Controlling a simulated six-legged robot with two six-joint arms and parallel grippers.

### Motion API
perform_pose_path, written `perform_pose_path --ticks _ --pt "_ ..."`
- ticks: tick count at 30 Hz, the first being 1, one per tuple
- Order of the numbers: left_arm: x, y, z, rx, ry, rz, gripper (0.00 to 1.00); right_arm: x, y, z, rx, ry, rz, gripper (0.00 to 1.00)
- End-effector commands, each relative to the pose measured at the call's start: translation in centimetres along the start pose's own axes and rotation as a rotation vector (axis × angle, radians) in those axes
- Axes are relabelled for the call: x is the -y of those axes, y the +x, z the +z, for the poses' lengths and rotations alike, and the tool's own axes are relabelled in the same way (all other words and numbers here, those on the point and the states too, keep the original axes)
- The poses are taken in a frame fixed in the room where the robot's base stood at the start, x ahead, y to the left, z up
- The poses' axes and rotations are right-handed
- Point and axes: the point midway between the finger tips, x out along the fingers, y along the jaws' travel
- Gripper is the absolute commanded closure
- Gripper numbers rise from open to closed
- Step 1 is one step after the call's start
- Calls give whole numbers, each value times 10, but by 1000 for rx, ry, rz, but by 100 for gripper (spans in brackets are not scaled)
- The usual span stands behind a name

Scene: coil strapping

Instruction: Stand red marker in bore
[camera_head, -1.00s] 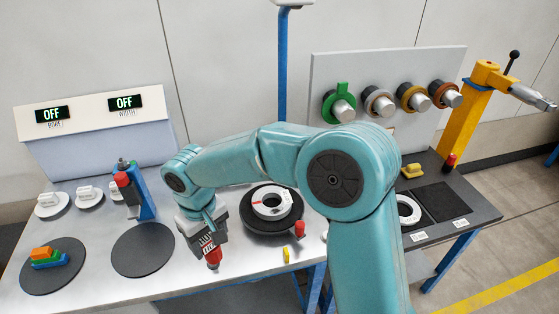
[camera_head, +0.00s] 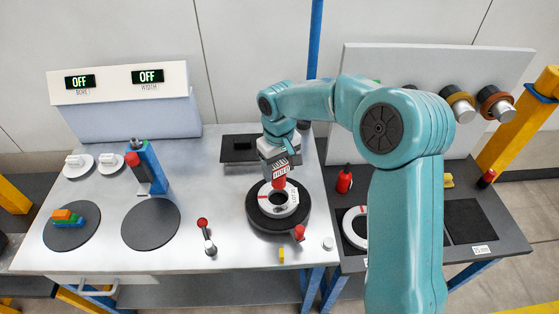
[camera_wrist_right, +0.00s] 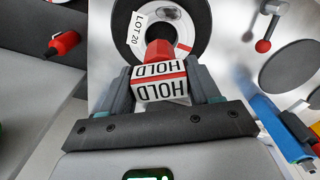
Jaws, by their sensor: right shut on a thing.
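The red marker (camera_head: 279,183), with a white HOLD label block at its top, is gripped by my right gripper (camera_head: 280,165). In the right wrist view the label block (camera_wrist_right: 160,83) sits between the two fingers, with the red part (camera_wrist_right: 158,52) beyond it. A white coil ring (camera_head: 290,207) lies flat on a black round turntable (camera_head: 262,221). The marker's red end overlaps the ring's bore in both views; I cannot tell whether it is inside or above. The ring (camera_wrist_right: 143,17) carries a LOT 20 label in the wrist view. My left gripper is not in view.
A red-knobbed lever (camera_head: 203,224) stands left of the turntable, and a red knob (camera_head: 299,232) is at its front right. A red bottle (camera_head: 344,180) and another white ring (camera_head: 349,226) are on the right-hand dark table. An empty black disc (camera_head: 150,232) lies left.

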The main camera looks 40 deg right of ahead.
Motion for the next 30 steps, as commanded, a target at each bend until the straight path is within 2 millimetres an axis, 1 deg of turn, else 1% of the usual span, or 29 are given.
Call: perform_pose_path --ticks 9,14,20,27,30 --pt "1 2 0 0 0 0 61 6 1 1 -1 0 1 70" --pt "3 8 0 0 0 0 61 7 10 1 -1 0 1 70" --pt "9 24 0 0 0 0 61 7 31 2 1 0 1 70" --pt "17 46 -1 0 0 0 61 6 62 2 1 0 0 70" --pt "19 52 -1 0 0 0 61 5 71 1 0 0 0 70"
